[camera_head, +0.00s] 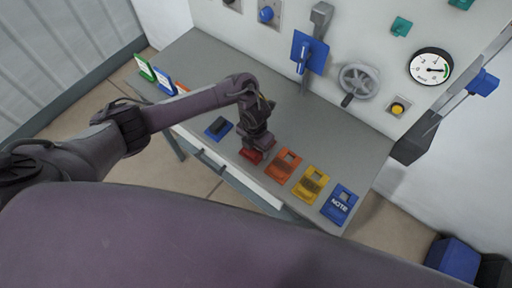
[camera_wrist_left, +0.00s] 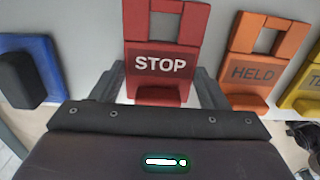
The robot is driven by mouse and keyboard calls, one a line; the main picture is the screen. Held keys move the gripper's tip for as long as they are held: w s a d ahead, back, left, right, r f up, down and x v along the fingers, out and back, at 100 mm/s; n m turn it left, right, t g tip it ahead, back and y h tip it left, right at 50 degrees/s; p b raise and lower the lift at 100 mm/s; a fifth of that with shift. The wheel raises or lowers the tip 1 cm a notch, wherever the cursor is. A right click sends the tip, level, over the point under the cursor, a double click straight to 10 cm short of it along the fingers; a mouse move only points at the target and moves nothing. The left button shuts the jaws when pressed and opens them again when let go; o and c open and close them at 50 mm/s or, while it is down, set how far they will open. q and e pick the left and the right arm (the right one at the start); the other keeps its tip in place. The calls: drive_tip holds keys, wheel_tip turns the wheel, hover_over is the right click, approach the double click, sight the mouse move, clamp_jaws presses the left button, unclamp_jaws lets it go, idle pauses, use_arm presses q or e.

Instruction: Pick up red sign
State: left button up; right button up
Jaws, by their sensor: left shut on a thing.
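The red sign (camera_wrist_left: 160,62) reads "STOP" and has a square cut-out in its upper part. In the left wrist view it lies upright in the picture between the two fingers of my left gripper (camera_wrist_left: 160,95), which is shut on it. In the head view my left gripper (camera_head: 254,148) comes down onto the red sign (camera_head: 250,156) near the table's front edge, and hides most of it. I cannot tell whether the sign is clear of the table. My right gripper is not in view.
On the grey table (camera_head: 310,130), an orange sign (camera_head: 284,164), a yellow sign (camera_head: 311,184) and a blue sign (camera_head: 340,203) lie to the right. A blue piece with a black block (camera_head: 218,127) lies left. A wall panel with a handwheel (camera_head: 359,81) and gauge (camera_head: 431,67) stands behind.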

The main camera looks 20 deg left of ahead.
sight(255, 149)
use_arm(q)
drive_tip(key=shift+w+r, duration=0.15)
drive_tip(key=shift+r, duration=2.65)
wheel_tip(255, 149, up, 14)
drive_tip(key=p, duration=0.5)
drive_tip(key=shift+r, duration=0.2)
